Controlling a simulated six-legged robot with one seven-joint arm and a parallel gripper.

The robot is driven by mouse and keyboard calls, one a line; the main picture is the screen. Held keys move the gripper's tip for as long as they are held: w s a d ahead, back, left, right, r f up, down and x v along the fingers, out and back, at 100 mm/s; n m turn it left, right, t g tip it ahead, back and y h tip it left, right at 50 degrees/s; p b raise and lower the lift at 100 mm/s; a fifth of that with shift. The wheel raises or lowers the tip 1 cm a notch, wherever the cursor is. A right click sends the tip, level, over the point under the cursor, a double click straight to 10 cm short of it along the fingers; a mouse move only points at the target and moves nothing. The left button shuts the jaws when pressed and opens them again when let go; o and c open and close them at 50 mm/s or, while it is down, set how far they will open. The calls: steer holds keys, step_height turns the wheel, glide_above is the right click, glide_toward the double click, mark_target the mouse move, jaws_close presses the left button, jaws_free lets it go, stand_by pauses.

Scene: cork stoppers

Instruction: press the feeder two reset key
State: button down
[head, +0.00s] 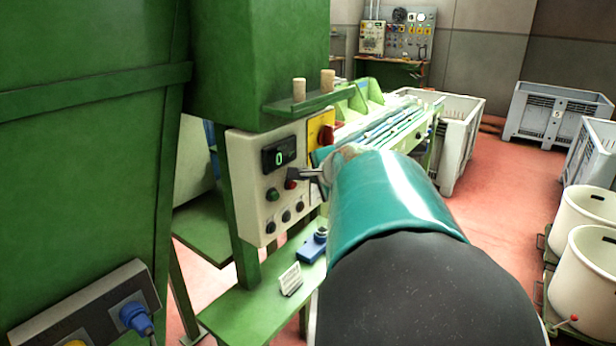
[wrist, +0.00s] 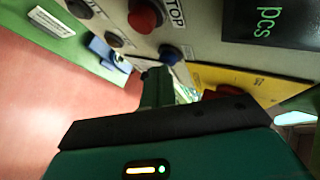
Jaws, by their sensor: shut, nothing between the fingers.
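The cream control panel (head: 250,165) hangs under the green machine. It has a display (head: 279,153) reading a green 0, a green button (head: 272,194), a red button (head: 290,184) and a row of dark buttons (head: 285,216). In the wrist view, the red button (wrist: 145,15) is marked STOP and a blue button (wrist: 170,54) sits beside it. No label naming a feeder two reset key is readable. My gripper (head: 297,174) is shut and empty in front of the panel's right part. Its finger (wrist: 156,88) appears just below the blue button; contact cannot be told.
A yellow plate with a red switch (head: 327,135) adjoins the panel on the right. Two corks (head: 299,90) stand on a small green ledge above. A green shelf (head: 240,305) below holds a blue device (head: 313,246) and a white card (head: 290,280). Pale bins stand right.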

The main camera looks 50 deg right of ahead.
steer(key=shift+s, duration=0.7)
steer(key=shift+s, duration=0.1)
steer(key=s, duration=0.4)
steer(key=shift+s+d, duration=0.25)
steer(key=shift+s, duration=0.15)
stand_by(0.6)
